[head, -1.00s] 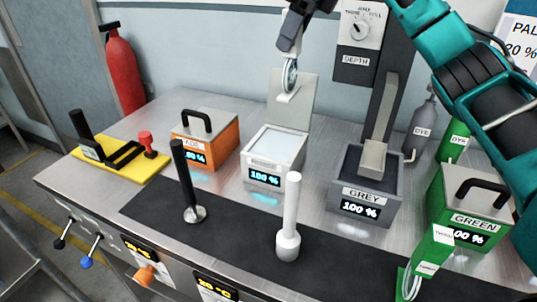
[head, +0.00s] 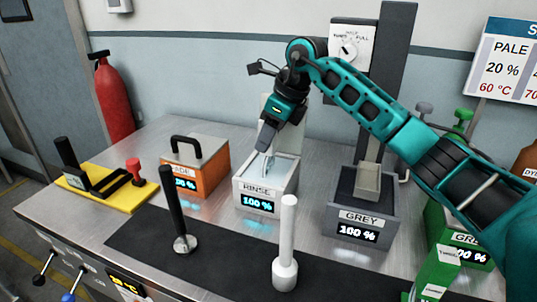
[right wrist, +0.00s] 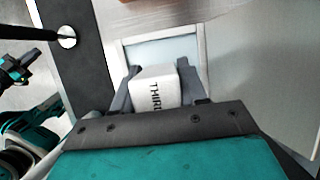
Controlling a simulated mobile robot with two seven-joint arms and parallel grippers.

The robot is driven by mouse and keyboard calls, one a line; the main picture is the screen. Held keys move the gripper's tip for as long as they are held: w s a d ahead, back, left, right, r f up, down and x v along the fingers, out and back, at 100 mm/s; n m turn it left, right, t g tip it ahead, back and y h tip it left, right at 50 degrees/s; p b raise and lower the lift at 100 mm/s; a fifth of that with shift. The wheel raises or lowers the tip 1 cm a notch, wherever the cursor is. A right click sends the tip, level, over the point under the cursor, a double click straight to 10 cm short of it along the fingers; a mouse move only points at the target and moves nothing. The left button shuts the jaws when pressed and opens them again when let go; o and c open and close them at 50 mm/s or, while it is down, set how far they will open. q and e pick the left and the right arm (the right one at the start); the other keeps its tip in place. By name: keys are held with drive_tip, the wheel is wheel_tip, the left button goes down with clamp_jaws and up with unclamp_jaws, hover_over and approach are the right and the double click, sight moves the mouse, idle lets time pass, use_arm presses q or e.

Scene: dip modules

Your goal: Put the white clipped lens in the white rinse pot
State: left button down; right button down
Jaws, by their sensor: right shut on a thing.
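The white rinse pot (head: 257,188), marked RINSE and 100 %, stands open on the steel bench with pale liquid inside. My right gripper (head: 266,150) points down over its opening, shut on the white clipped lens. In the right wrist view the lens's white clip (right wrist: 155,90), lettered THIRD in part, sits between the fingers with the rinse pot (right wrist: 118,58) behind it. The lens itself is hidden there. In the head view only a pale sliver shows below the fingers, and I cannot tell how deep it is.
The orange pot (head: 195,170) with a black-handled lid is at left, the grey pot (head: 360,215) at right, and a green pot (head: 450,225) lies beyond. A black-handled tool (head: 172,210) and a white-handled one (head: 287,245) stand on the dark mat in front.

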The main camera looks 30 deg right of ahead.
sight(269, 151)
drive_tip(key=shift+f, duration=2.25)
drive_tip(key=shift+f+b, duration=0.2)
drive_tip(key=shift+b, duration=0.1)
drive_tip(key=c, duration=0.6)
unclamp_jaws()
drive_tip(key=shift+r, duration=0.1)
drive_tip(key=shift+r, duration=0.3)
drive_tip(key=v, duration=1.1)
drive_tip(key=shift+r+p, duration=0.3)
drive_tip(key=shift+p, duration=0.15)
drive_tip(key=shift+s+d, duration=0.1)
